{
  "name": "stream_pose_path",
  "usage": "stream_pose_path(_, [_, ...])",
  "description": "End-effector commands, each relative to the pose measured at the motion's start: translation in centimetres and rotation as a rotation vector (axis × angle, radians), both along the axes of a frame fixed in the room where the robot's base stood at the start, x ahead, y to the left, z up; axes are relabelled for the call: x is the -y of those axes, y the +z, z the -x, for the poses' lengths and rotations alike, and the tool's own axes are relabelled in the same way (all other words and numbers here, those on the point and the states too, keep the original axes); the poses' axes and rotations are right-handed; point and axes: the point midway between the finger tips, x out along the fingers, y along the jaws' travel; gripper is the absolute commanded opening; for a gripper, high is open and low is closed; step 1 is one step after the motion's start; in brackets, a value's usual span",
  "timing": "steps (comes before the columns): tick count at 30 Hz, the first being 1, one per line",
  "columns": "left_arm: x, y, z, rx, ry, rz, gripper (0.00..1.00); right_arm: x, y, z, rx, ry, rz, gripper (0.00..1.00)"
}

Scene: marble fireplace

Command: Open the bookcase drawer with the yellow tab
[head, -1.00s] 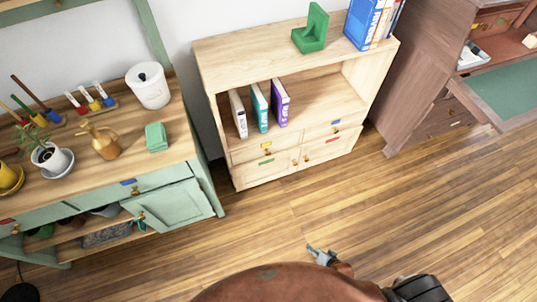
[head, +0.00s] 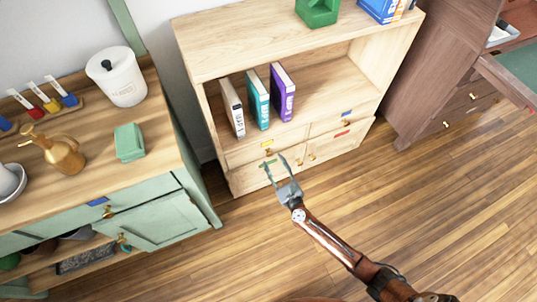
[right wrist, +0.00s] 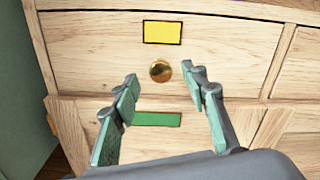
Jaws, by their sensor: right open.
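The light wood bookcase (head: 240,50) stands against the wall. Its upper left drawer (head: 250,151) bears a yellow tab (head: 270,143) and a brass knob (head: 269,152), and looks shut. In the right wrist view the yellow tab (right wrist: 162,32) sits above the round knob (right wrist: 160,70). My right gripper (head: 276,164) is open and empty in front of the drawer. In the right wrist view its fingertips (right wrist: 160,82) lie on either side of the knob's line, slightly below it, apparently not touching it. My left gripper is not in view.
A green tab (right wrist: 150,119) marks the door below the drawer. A blue-tab drawer (head: 345,115) is beside it. A green cabinet (head: 150,215) stands close on the left, a dark wood desk (head: 440,80) on the right. The floor in front is clear.

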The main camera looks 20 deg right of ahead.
Motion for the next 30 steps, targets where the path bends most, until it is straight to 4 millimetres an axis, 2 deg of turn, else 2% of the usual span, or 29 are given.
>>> stream_pose_path(3, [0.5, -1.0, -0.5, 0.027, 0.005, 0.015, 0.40, 0.0, -0.3, -2.0, -0.001, 0.001, 0.003, 0.41])
stream_pose_path(9, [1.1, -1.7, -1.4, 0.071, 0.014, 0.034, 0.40, -0.1, -0.3, -4.1, -0.002, 0.000, 0.004, 0.41])
stream_pose_path(20, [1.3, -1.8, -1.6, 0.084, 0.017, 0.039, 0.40, -0.1, -0.2, -4.6, -0.003, -0.001, 0.005, 0.41])
stream_pose_path(30, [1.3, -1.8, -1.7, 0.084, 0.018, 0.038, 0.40, -0.1, -0.2, -4.6, -0.002, -0.001, 0.005, 0.17])
